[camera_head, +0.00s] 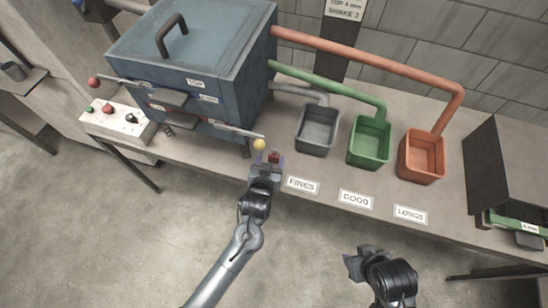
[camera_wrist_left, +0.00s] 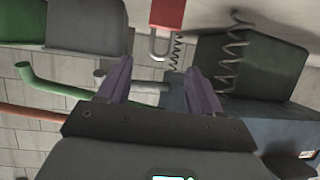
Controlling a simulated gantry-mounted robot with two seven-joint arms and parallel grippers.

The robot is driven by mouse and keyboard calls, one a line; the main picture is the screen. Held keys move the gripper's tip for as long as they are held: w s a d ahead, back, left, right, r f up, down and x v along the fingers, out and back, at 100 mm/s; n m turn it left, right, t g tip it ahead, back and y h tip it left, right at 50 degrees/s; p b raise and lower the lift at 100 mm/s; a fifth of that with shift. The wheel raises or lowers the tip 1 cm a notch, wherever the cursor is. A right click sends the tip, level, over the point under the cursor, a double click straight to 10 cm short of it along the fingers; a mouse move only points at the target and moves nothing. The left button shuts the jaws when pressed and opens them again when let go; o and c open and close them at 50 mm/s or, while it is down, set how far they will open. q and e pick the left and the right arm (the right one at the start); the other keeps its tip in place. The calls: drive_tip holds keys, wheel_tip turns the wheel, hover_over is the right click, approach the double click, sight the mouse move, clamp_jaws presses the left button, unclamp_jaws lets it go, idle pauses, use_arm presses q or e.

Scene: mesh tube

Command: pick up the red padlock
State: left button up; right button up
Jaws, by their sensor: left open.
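The red padlock (camera_head: 274,156) is small in the head view, on the bench front near the blue machine, partly hidden by my left gripper. In the left wrist view its red body (camera_wrist_left: 168,13) is at the top edge, cut off, with its metal shackle toward my gripper. My left gripper (camera_head: 269,163) is open. In the left wrist view its purple fingers (camera_wrist_left: 160,66) are apart with the padlock just beyond the tips, not between them. My right gripper (camera_head: 352,264) is low at the right of centre, away from the padlock; its jaws are unclear.
The blue machine (camera_head: 190,60) stands left, its yellow-knobbed lever (camera_head: 259,145) close to my left gripper. Grey (camera_head: 317,130), green (camera_head: 370,140) and orange (camera_head: 422,157) bins stand right. A coil spring (camera_wrist_left: 235,55) shows in the wrist view. The floor in front is clear.

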sight(274, 151)
use_arm(q)
drive_tip(key=shift+b+x, duration=0.45)
drive_tip(key=shift+x, duration=1.45)
clamp_jaws()
